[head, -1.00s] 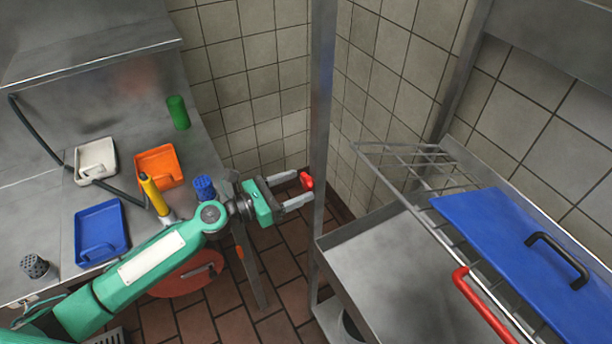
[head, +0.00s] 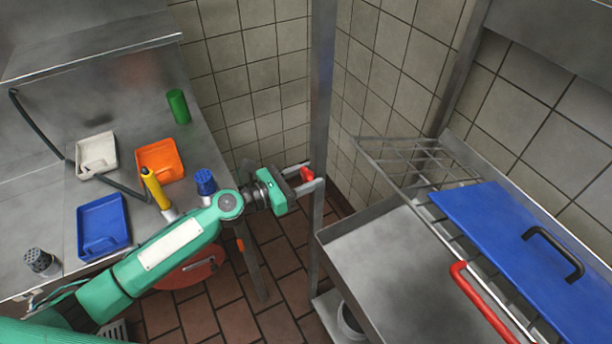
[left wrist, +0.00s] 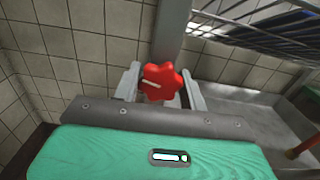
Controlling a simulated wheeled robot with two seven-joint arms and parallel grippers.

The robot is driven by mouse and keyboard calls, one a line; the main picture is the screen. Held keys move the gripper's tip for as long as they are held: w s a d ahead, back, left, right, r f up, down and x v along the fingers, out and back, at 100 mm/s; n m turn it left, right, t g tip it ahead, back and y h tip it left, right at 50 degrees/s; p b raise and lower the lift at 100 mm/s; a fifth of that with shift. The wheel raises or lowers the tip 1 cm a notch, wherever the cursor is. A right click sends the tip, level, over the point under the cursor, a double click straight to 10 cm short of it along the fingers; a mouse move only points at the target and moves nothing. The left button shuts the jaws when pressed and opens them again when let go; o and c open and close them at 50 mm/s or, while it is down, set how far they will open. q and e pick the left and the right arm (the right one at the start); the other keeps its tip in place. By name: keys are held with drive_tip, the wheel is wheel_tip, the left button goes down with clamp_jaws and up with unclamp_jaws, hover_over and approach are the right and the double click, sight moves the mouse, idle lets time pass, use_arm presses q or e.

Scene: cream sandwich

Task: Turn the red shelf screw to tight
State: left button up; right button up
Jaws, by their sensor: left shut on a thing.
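The red shelf screw (head: 306,174) is a lobed knob at the metal post (head: 321,100) in the middle of the head view. In the left wrist view the red screw (left wrist: 157,84) sits between the two grey fingers, with a pale mark on its face pointing left and slightly up. My left gripper (head: 308,176), green with grey fingers, reaches in from the left and is shut on the screw at its sides. The screw's back and shaft are hidden. My right gripper is not in view.
A steel counter (head: 85,170) on the left holds trays, a yellow-handled tool (head: 155,188) and a green cylinder (head: 178,106). Right of the post, a wire shelf (head: 415,165) lies tilted, with a blue board (head: 500,225) and a red handle (head: 485,303) close by.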

use_arm(q)
drive_tip(key=shift+m, duration=1.2)
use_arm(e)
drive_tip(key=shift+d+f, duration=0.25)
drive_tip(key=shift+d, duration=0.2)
use_arm(q)
drive_tip(key=o, duration=1)
drive_tip(key=shift+c, duration=0.2)
